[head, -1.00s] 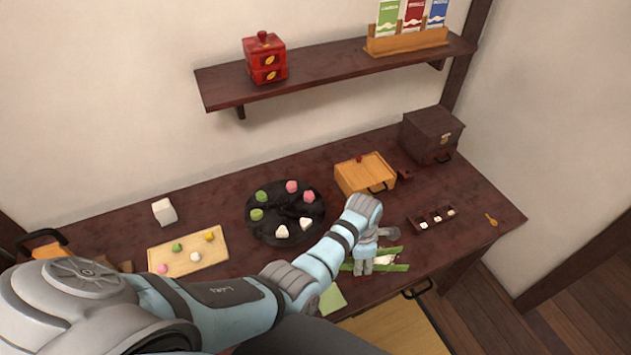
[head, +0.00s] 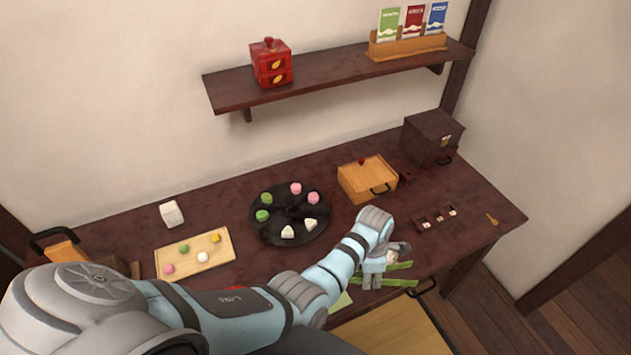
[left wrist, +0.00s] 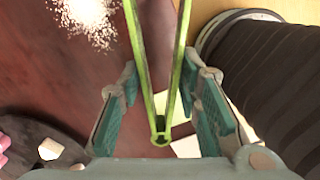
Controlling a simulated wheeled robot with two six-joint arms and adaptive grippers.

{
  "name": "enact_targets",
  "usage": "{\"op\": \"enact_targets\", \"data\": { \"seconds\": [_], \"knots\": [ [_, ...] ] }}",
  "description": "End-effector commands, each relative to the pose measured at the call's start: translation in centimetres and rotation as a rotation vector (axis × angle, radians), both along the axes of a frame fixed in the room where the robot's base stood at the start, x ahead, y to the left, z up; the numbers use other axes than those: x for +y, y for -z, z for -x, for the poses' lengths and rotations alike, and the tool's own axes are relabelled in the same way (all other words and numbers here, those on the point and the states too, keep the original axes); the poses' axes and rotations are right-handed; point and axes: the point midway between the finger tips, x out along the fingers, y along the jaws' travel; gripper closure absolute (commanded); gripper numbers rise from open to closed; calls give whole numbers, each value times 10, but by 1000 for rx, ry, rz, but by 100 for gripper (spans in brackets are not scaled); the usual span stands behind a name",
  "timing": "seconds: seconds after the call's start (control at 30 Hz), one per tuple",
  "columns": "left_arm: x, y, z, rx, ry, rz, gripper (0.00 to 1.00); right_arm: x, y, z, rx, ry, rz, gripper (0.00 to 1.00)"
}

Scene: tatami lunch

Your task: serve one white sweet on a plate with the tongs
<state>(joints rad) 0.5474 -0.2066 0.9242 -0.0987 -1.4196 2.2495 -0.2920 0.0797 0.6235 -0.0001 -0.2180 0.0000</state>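The green tongs (head: 398,283) lie over the dark table near its front edge, with their two arms spread. My left gripper (head: 372,281) is over their joined end. In the left wrist view the tongs (left wrist: 160,120) run between the two fingers of my gripper (left wrist: 160,110), with gaps on both sides, so the gripper is open around them. White sweets (head: 288,232) sit on the round black tray (head: 263,232) beside pink and green ones. Another white piece (head: 202,257) is on the wooden board (head: 190,268). I cannot make out a plate for certain. My right gripper is not in view.
A pale green square (head: 341,301) lies partly behind my left arm. A wooden box (head: 366,180), a dark chest (head: 432,137) and a small compartmented tray (head: 436,218) stand behind and right. White powder (left wrist: 85,14) shows in the wrist view. A shelf (head: 335,68) is above.

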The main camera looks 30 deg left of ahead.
Motion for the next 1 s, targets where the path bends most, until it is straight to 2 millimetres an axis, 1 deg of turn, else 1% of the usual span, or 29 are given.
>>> {"op": "enact_targets", "data": {
  "seconds": [0.03, 0.07, 0.17, 0.27, 0.37, 0.47, 0.5, 0.67, 0.7, 0.77, 0.8, 0.9, 1.0],
  "knots": [
    [0, 0, 0, 0, -1, 0, 72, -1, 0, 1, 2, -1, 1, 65],
    [1, 0, 0, 0, 0, 0, 72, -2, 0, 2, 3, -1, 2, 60],
    [6, 0, -3, 5, 41, -11, 72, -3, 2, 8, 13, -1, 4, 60],
    [21, 0, -12, 19, 180, -46, 72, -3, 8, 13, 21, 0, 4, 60],
    [46, -3, -25, 38, 426, -113, 72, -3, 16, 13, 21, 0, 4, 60],
    [77, -10, -39, 34, 753, -208, 72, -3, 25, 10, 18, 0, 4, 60],
    [89, -15, -44, 24, 885, -249, 72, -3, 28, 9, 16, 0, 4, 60],
    [132, -38, -61, -67, 1390, -405, 72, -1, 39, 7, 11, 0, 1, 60],
    [143, -45, -64, -102, 1516, -442, 72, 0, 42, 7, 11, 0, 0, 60],
    [159, -56, -69, -165, 1711, -496, 72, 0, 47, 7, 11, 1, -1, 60],
    [170, -65, -72, -219, 1847, -534, 72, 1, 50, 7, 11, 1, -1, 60],
    [195, -89, -78, -380, 2165, -602, 72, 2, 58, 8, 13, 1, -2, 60],
    [211, -109, -81, -537, 2393, -635, 72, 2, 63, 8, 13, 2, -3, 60]
  ]
}}
